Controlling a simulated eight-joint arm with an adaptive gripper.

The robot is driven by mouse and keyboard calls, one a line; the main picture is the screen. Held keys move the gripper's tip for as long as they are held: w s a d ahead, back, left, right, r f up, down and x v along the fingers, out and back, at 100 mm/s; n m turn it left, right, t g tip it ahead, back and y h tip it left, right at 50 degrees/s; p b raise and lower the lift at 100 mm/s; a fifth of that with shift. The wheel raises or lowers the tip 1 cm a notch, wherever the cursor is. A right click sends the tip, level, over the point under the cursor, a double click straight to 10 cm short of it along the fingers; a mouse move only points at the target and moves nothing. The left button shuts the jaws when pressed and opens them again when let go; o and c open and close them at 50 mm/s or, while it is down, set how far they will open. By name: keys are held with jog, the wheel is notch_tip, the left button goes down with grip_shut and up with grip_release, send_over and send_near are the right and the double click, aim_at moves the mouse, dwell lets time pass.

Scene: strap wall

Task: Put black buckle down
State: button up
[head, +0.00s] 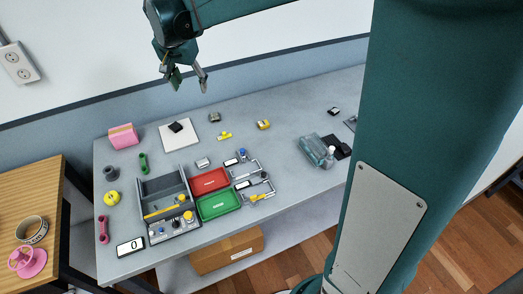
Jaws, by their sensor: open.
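A small black piece (175,127), which looks like the black buckle, lies on a white square mat (182,143) at the back left of the grey table. My gripper (190,87) is in the air above and behind the mat, seen against the wall. Its two fingers are apart and nothing shows between them. The black piece is clear of the gripper.
A pink block (123,136) stands left of the mat. A grey tray (161,185), a red bin (209,181) and a green bin (218,203) are in front. The table's middle right is free.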

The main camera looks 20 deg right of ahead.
jog(key=s+d+r+n+t+y, duration=0.15)
jog(key=s+d, duration=0.25)
jog(key=s, duration=0.6)
jog(key=s+d+r+n+h, duration=0.1)
jog(key=s+d+r+n, duration=0.15)
jog(key=s, duration=0.75)
jog(key=s+d+f+n+t, duration=0.1)
jog(key=s+f+n, duration=0.1)
jog(key=s, duration=0.6)
jog(key=s+d+f+n+t, duration=0.1)
jog(key=s+f, duration=0.3)
jog(key=s, duration=0.4)
jog(key=shift+s+d+f+n+y, duration=0.25)
jog(key=shift+d+f+n+y, duration=0.15)
jog(key=shift+d, duration=0.4)
jog(key=shift+o, duration=0.4)
jog(key=shift+d+r, duration=0.1)
